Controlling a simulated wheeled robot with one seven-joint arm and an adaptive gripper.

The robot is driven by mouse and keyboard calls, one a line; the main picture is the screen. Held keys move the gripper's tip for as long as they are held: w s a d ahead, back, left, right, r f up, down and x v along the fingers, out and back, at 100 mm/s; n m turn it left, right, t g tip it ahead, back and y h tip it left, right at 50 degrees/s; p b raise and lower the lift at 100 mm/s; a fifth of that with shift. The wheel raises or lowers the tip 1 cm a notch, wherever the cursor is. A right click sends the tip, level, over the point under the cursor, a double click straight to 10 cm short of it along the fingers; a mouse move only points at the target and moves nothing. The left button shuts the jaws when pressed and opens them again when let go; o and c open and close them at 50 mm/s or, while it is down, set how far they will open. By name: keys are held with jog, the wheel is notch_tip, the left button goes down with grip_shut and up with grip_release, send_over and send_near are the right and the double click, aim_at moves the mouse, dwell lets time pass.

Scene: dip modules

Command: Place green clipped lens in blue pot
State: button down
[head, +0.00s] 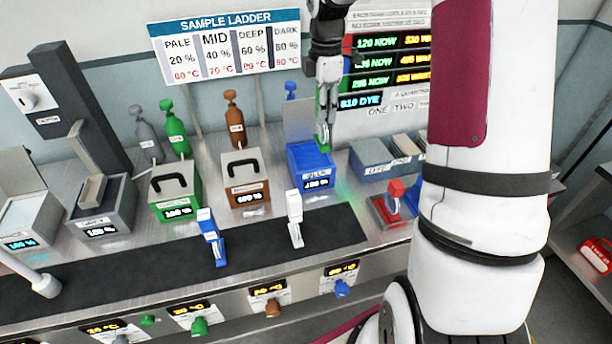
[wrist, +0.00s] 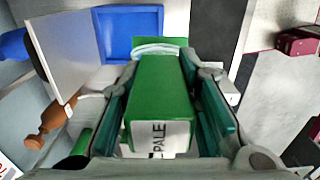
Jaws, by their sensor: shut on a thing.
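The green clip of the lens (wrist: 160,95), labelled PALE, is held between the fingers of my gripper (wrist: 168,80). A pale rounded edge shows at its far end in the wrist view; the lens itself is mostly hidden. In the head view the green clip (head: 322,136) hangs below my gripper (head: 326,108), above the right part of the blue pot (head: 308,172). The blue pot (wrist: 128,10) shows its square blue inside beyond the clip in the wrist view. I cannot tell whether the clip's lower end is inside the pot.
The blue pot's grey lid (head: 298,118) stands raised behind it. The brown pot (head: 247,190) and green pot (head: 176,203) stand left, lids on. Blue (head: 212,238) and white (head: 295,218) clips stand on the dark mat (head: 130,262). A grey box (head: 372,160) is right.

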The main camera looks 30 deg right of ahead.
aim_at(310, 149)
jog(key=w+f+b, duration=0.3)
jog(key=f, duration=0.5)
jog(key=w+f+b, duration=0.3)
jog(key=f, duration=0.6)
jog(key=shift+w+f, duration=0.15)
jog(key=shift+f, duration=0.05)
jog(key=shift+f, duration=0.15)
jog(key=c, duration=1.2)
grip_release()
